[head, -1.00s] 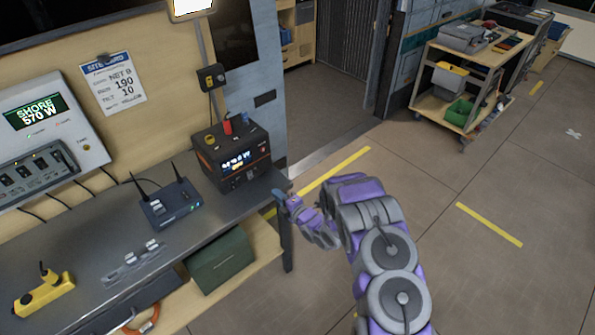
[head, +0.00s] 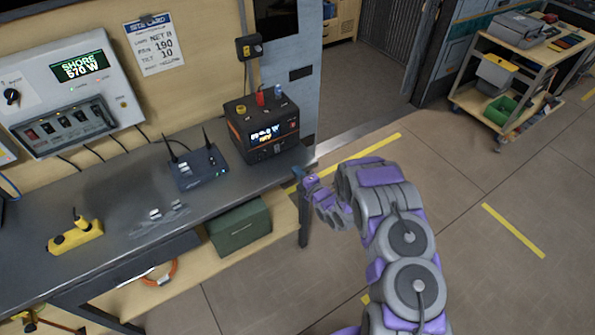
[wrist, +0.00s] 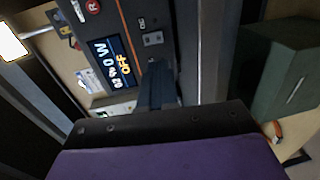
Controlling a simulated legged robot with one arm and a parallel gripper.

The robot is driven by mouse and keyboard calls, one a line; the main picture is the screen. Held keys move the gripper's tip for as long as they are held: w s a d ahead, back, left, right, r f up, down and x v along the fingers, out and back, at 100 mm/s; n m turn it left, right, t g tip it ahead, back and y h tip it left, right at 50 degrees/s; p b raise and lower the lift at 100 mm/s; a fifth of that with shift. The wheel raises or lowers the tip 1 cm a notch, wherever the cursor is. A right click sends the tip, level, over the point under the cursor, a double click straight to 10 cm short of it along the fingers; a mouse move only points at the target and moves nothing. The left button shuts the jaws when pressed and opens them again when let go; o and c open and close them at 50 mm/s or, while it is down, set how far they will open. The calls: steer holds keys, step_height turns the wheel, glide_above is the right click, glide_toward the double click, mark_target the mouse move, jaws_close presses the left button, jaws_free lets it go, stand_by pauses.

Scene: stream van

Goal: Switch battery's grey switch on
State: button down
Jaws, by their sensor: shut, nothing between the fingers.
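The battery (head: 262,125) is a dark box with orange trim at the right end of the grey bench. It has yellow, red and blue parts on top and a lit display on its front. A small grey switch (wrist: 152,39) sits on the front beside the display. My gripper (head: 300,174) is shut and empty, just off the bench's right end, in front of the battery. In the wrist view its fingertips (wrist: 159,66) lie close below the switch in the picture; contact cannot be told.
A router with two antennas (head: 197,170) stands left of the battery. A yellow power strip (head: 75,237) lies further left on the bench (head: 115,205). A green box (head: 240,227) sits on the lower shelf. The floor right of the bench is open, with a cart (head: 520,60) beyond.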

mark_target(278, 152)
steer(key=b+x, duration=0.1)
steer(key=x, duration=1)
steer(key=shift+w+a+b, duration=0.2)
steer(key=shift+a+b, duration=0.1)
steer(key=shift+b, duration=0.05)
steer(key=p+v, duration=0.1)
steer(key=v, duration=1.6)
steer(key=shift+f+p, duration=0.25)
steer(key=shift+p, duration=0.15)
steer(key=shift+d, duration=0.1)
